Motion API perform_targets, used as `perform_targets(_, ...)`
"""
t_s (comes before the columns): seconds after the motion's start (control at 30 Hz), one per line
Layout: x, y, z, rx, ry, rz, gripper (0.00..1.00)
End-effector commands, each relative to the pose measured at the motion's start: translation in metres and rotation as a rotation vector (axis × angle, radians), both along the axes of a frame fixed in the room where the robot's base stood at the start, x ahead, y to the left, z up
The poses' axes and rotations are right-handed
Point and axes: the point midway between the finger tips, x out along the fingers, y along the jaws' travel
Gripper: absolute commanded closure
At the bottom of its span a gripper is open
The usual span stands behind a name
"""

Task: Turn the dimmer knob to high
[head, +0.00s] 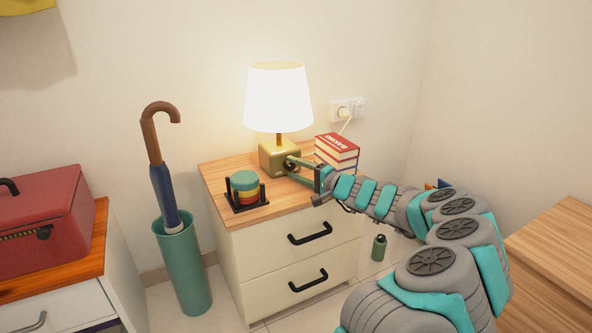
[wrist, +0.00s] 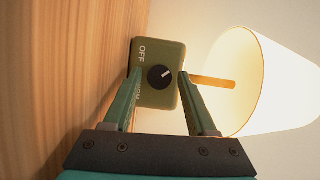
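The dimmer knob (wrist: 160,77) is a round black dial with a white pointer mark, on the olive-gold lamp base (head: 272,158). In the wrist view, which is turned sideways, the mark points up and right. The lamp's white shade (head: 279,97) glows. My gripper (head: 292,171) is at the front of the base. In the wrist view its green fingers (wrist: 160,79) stand open on either side of the knob, with gaps showing.
The lamp stands on a wooden-topped drawer cabinet (head: 221,182). A dark holder with round coloured coasters (head: 245,184) is left of my gripper, and stacked books (head: 337,150) are close behind it. An umbrella stand (head: 184,268) and a green bottle (head: 379,247) are on the floor.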

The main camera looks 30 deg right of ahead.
Motion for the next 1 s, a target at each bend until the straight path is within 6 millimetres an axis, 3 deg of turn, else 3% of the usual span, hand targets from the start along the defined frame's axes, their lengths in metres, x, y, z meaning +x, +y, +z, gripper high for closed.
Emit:
perform_targets(0.1,0.000,0.000,0.000,0.000,0.000,0.000,0.31)
perform_targets(0.47,-0.005,-0.003,0.000,0.001,0.000,-0.001,0.31)
perform_targets(1.0,-0.062,-0.029,0.001,0.001,0.000,-0.001,0.31)
